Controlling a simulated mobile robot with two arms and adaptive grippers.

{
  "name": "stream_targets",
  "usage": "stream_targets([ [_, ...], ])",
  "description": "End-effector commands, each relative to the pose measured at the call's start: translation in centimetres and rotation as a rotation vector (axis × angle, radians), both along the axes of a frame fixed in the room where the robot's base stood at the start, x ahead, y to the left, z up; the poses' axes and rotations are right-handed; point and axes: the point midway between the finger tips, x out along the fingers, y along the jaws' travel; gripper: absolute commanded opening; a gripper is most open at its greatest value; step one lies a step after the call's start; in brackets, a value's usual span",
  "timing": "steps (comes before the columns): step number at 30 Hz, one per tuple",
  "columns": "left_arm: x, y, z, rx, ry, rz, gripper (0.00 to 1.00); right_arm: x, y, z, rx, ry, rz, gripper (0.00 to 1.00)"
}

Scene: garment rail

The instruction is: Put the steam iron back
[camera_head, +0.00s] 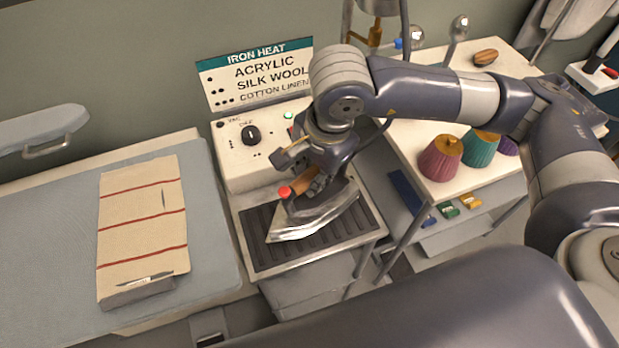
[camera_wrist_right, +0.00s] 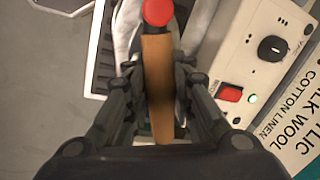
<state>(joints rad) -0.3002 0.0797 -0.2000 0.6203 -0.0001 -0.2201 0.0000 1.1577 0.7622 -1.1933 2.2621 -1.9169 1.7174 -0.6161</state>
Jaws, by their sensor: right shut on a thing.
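The steam iron (camera_head: 318,216) has a silver body, a wooden handle and a red knob. It is over the dark ribbed rest (camera_head: 262,253) of the iron station, in the middle of the head view. I cannot tell whether its sole touches the rest. My right gripper (camera_head: 315,184) is shut on the iron's handle; the wooden handle (camera_wrist_right: 157,85) runs between its fingers in the right wrist view. The fingers hide part of the handle. My left gripper is not in view.
A control box (camera_head: 243,165) with a black dial stands behind the rest, under an iron heat sign (camera_head: 258,75). Left is a padded board (camera_head: 60,230) with a striped cloth (camera_head: 142,225). Right is a table with thread cones (camera_head: 441,158).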

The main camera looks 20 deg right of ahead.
Motion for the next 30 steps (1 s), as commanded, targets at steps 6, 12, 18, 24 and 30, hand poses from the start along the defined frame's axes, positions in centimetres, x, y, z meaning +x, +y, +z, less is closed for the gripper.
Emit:
stream_targets([
  [6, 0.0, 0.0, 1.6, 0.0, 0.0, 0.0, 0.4, 0.0, 0.0, -2.0, 0.0, 0.001, 0.0, 0.0],
  [12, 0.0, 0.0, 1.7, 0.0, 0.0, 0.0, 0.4, 0.0, 0.1, -3.1, 0.002, -0.004, 0.0, 0.0],
  [18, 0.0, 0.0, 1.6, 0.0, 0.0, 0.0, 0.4, 0.0, 0.1, -3.1, 0.002, -0.004, 0.0, 0.0],
  [24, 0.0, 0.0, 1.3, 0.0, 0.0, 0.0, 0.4, -0.1, 0.0, -3.5, -0.001, 0.002, 0.0, 0.35],
  [30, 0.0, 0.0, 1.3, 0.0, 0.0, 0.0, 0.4, -0.1, 0.0, -3.5, -0.001, 0.003, 0.0, 0.42],
])
